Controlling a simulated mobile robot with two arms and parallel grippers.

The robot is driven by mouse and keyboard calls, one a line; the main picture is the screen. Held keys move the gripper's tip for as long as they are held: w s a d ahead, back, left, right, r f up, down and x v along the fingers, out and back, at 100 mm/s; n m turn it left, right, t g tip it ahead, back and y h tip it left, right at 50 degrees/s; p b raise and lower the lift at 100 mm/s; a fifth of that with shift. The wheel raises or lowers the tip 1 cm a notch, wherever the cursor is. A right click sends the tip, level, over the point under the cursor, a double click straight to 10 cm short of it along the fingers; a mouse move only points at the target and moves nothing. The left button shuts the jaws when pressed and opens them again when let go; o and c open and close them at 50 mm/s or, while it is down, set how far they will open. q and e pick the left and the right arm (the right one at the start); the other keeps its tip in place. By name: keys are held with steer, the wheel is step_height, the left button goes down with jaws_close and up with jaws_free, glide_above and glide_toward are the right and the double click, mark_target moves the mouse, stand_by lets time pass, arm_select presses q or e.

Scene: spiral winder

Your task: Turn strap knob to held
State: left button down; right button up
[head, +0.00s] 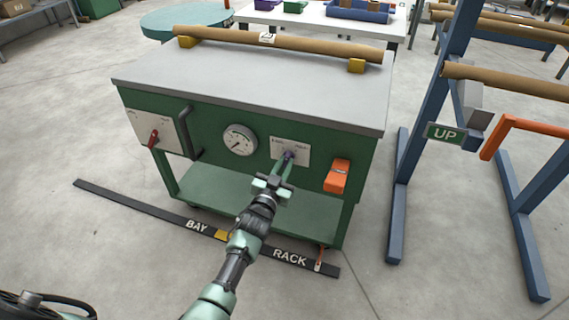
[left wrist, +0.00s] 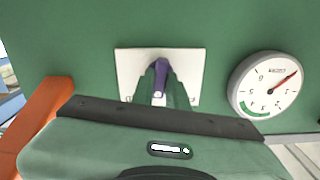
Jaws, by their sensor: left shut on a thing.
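The strap knob (head: 289,156) is a small purple knob on a white plate (head: 302,151) on the front of the green cabinet. The plate carries lettering on both sides of the knob, too small to read in full. My left gripper (head: 285,164) reaches up to it from below and is shut on it. The left wrist view shows the purple knob (left wrist: 161,76) between the two green fingers (left wrist: 158,88), in front of the white plate (left wrist: 124,66). The fingers hide part of the knob. My right gripper is not in view.
A round gauge (head: 240,140) and a red switch (head: 153,138) sit left of the knob, an orange box (head: 337,177) right of it. A brown roll (head: 280,43) lies on the cabinet top. A blue rack (head: 414,150) stands to the right. Open floor lies in front.

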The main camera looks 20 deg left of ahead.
arm_select(q)
steer(key=m, duration=0.3)
steer(key=shift+f+m, duration=0.1)
steer(key=shift+m, duration=1.6)
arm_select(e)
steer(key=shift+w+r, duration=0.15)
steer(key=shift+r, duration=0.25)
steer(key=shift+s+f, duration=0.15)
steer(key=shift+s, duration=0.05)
arm_select(q)
steer(key=c, duration=1.4)
jaws_free()
steer(key=shift+s, duration=0.1)
